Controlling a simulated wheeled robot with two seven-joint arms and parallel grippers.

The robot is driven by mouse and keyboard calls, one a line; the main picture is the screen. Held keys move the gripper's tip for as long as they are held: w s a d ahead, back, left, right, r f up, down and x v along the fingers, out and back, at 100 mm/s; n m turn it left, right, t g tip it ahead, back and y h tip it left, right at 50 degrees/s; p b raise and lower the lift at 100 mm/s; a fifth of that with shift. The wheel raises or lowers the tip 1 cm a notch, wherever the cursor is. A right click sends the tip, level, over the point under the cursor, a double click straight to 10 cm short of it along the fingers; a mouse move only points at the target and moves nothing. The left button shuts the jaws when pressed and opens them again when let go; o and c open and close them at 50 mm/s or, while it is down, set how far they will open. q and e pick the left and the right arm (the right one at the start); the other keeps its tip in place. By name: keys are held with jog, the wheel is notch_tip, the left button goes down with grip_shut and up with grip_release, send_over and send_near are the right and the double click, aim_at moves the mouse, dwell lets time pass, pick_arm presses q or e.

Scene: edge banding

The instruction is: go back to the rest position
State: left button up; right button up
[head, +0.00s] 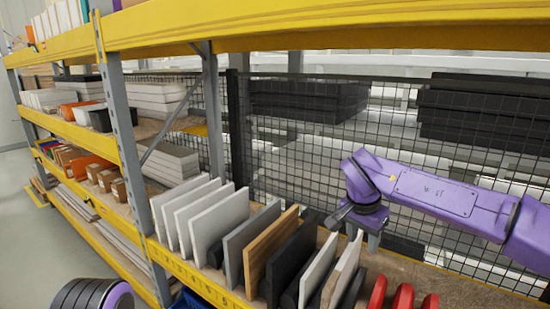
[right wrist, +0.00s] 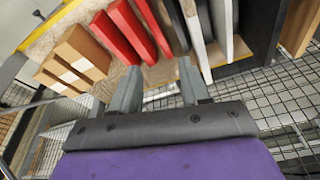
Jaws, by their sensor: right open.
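My right arm, purple, reaches in from the right above the yellow-edged shelf (head: 234,297). Its right gripper (head: 356,226) is over the shelf, behind the row of upright boards; its fingertips are partly hard to make out. In the right wrist view the right gripper (right wrist: 158,84) shows two grey fingers spread apart, with nothing between them. Red boards (right wrist: 135,28) and light brown blocks (right wrist: 82,52) stand beyond the fingers. My left gripper is not in view.
White boards (head: 187,215), a brown board (head: 271,245) and black boards (head: 293,262) stand upright along the shelf. Red pieces (head: 403,296) are at the lower right. A black wire mesh (head: 290,160) closes the back. Grey floor (head: 35,255) is clear at the left.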

jog(key=s+a+f+m+t+h+b, duration=0.1)
jog(key=s+f+t+b, duration=0.3)
jog(key=f, duration=1.3)
jog(key=s+f+m+t+h+b, duration=0.1)
jog(key=s+f+t+b, duration=0.3)
jog(key=f, duration=1.3)
jog(key=s+d+f+n+g+b, duration=0.1)
jog(key=s+d+f+g+b, duration=0.1)
jog(key=s+f, duration=0.4)
jog(key=s+d+f+n+g+b, duration=0.1)
jog(key=s+d+f, duration=0.4)
jog(key=s, duration=0.9)
jog(key=s+d+f+n+g+b, duration=0.2)
jog(key=s+d+f+n+g, duration=0.1)
jog(key=s+f, duration=0.5)
jog(key=shift+s+d+f+g+y+b, duration=0.25)
jog(key=shift+s+d+g+y+b, duration=0.15)
jog(key=shift+s, duration=0.7)
